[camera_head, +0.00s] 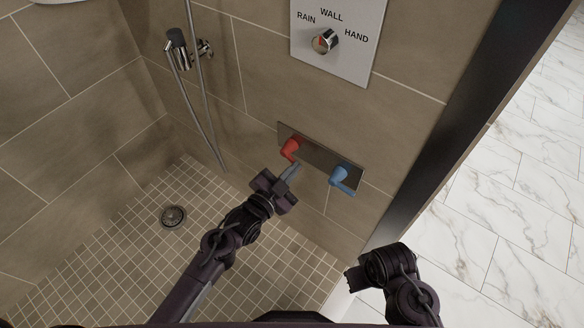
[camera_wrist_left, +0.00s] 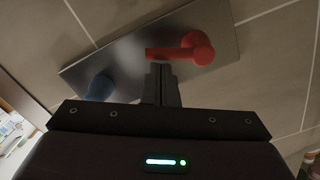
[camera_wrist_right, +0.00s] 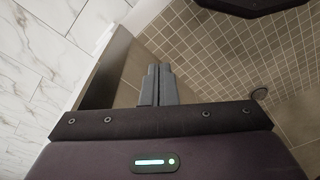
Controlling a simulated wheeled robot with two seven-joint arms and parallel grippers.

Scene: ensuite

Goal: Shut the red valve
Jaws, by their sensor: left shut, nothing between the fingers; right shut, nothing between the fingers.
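The red valve (camera_head: 290,149) is a lever handle on the left part of a metal plate (camera_head: 317,160) on the shower wall. In the left wrist view the red valve (camera_wrist_left: 188,50) shows a round hub with its lever pointing to the left of the picture. My left gripper (camera_head: 293,170) is shut and empty, with its fingertips at or just below the lever; I cannot tell whether they touch. The fingers (camera_wrist_left: 161,70) also show in the left wrist view, near the lever's free end. My right gripper (camera_wrist_right: 157,72) is shut and empty, away from the valve, low over the shower's edge.
A blue valve (camera_head: 342,179) sits right of the red one on the same plate. Above is a selector knob (camera_head: 324,41) on a panel. A hand shower (camera_head: 178,48) with hose hangs at the left. A dark frame post (camera_head: 447,130) stands at the right.

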